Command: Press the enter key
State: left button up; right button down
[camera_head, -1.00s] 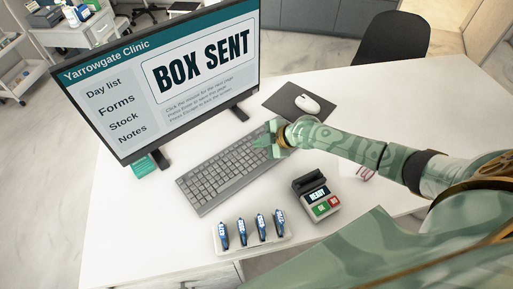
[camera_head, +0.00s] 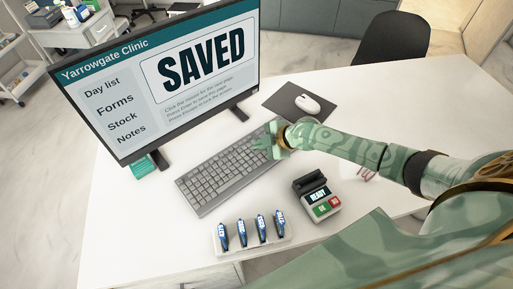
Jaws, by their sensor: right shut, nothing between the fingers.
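The grey keyboard (camera_head: 216,175) lies on the white desk in front of the monitor (camera_head: 160,75). The monitor shows "SAVED" in large letters. My right gripper (camera_head: 262,146) is shut and empty over the right part of the keyboard. It hides the keys under it, so I cannot make out the enter key or tell whether the fingertips touch it. My left gripper is not in view.
A white mouse (camera_head: 308,104) rests on a dark mat (camera_head: 283,101) behind my right gripper. A card terminal (camera_head: 316,197) reading "READY" and a white tray (camera_head: 230,252) of several blue items stand nearer. The desk's left front is clear.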

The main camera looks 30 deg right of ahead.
aim_at(260, 150)
jog(key=shift+r, duration=0.15)
jog(key=shift+r+p, duration=0.5)
jog(key=shift+r, duration=0.1)
jog(key=shift+r+p, duration=1.9)
jog(key=shift+r, duration=0.65)
jog(key=shift+f, duration=0.1)
